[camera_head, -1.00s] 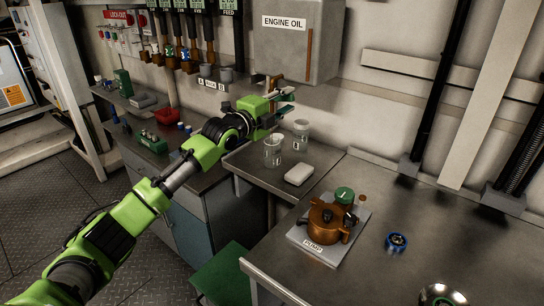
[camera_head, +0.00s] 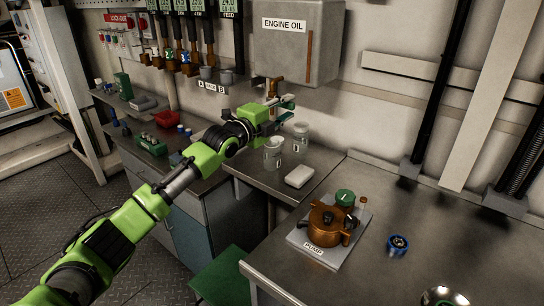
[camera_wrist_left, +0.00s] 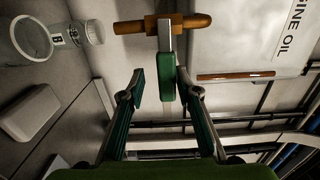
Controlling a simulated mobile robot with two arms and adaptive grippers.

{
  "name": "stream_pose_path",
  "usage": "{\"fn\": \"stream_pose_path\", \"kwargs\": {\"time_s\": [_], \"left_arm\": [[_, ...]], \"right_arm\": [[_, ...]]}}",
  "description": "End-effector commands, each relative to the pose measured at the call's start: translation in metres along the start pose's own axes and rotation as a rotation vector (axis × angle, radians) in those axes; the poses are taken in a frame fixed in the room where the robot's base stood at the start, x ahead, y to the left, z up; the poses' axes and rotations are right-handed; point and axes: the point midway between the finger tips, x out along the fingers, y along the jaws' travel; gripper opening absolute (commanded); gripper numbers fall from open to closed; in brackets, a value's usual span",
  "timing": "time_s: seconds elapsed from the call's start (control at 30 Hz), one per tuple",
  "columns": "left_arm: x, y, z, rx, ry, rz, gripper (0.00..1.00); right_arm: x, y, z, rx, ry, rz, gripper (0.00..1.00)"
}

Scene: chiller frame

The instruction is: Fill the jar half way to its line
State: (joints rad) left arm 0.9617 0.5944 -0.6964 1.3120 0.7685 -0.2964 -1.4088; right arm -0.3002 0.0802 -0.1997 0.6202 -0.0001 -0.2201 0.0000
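Two clear jars stand on the metal bench under the grey engine oil tank (camera_head: 296,45). The nearer jar (camera_head: 273,157) is left of and in front of the farther jar (camera_head: 300,138). In the left wrist view a jar (camera_wrist_left: 30,38) shows its open round mouth at upper left. I cannot make out a fill line or any liquid. A brass tap (camera_wrist_left: 160,24) under the tank has a green-tipped lever (camera_wrist_left: 168,84). My left gripper (camera_head: 286,110) is at the tap, open, its fingers either side of the lever with gaps visible. My right gripper is not in view.
A pale block (camera_head: 299,176) lies beside the jars. A copper-coloured pump (camera_head: 328,225) on a grey plate, and a blue round part (camera_head: 397,244), are on the right-hand bench. A green stool (camera_head: 222,275) stands below. The far right bench top is mostly clear.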

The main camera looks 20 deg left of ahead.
Motion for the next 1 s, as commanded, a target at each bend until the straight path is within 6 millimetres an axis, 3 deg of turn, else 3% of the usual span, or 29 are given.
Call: {"fn": "stream_pose_path", "kwargs": {"time_s": [1.0], "left_arm": [[0.0, -0.035, 0.0, 0.001, 0.0, -0.002, 0.31]], "right_arm": [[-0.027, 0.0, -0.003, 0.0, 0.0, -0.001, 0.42]]}}
